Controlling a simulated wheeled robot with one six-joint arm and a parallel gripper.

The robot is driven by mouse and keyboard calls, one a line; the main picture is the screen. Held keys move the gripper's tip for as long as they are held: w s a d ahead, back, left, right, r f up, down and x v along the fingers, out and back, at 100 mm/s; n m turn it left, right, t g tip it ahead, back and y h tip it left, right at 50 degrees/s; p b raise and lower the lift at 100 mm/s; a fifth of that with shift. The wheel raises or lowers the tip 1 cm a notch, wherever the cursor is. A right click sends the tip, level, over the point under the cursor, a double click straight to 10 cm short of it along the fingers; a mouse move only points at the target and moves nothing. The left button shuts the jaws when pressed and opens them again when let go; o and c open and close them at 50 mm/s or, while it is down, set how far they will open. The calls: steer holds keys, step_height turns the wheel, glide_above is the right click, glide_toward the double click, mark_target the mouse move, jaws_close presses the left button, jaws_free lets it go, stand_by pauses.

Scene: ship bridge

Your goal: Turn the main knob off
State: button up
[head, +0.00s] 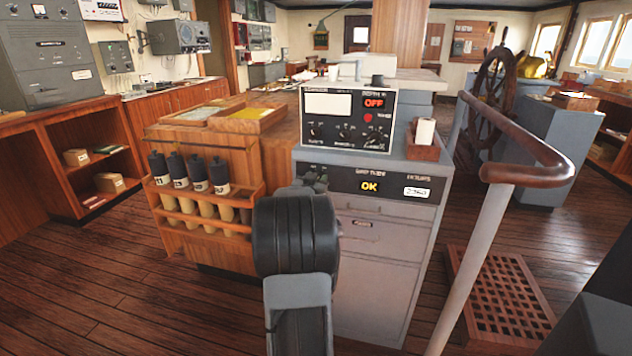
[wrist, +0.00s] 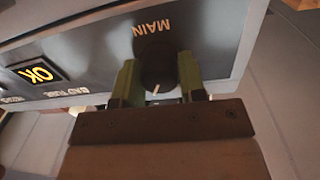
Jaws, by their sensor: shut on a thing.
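The main knob (wrist: 156,62) is a dark round knob under the label MAIN on the grey panel (wrist: 220,45) in the wrist view. A pale pointer mark shows on the knob, towards the bottom of the picture. My gripper (wrist: 158,76) is shut on the knob, with one green finger on each side of it. In the head view my dark arm stands in front of the left part of the grey cabinet (head: 385,245), and the knob cannot be made out clearly there. A yellow OK display (head: 370,186) is lit on the same panel.
An instrument box (head: 345,105) with a red OFF display stands on the cabinet. A wooden rack with dark-capped tubes (head: 195,180) is at the left. A handrail (head: 515,165) rises at the right, above a wooden grating (head: 505,295). Open plank floor (head: 90,290) lies at left.

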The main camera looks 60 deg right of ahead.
steer(key=shift+a, duration=0.15)
steer(key=shift+c, duration=0.4)
steer(key=shift+r+n+p, duration=0.1)
steer(key=shift+n+p, duration=0.5)
steer(key=shift+n, duration=0.2)
steer(key=n+p, duration=0.1)
steer(key=n, duration=0.2)
steer(key=shift+n+p, duration=0.3)
steer(key=shift+p, duration=0.05)
steer(key=n+p, duration=0.2)
steer(key=n, duration=0.4)
steer(key=shift+s+n, duration=0.1)
steer(key=shift+n, duration=0.2)
steer(key=shift+d+n+t, duration=0.2)
steer(key=shift+n+t, duration=0.1)
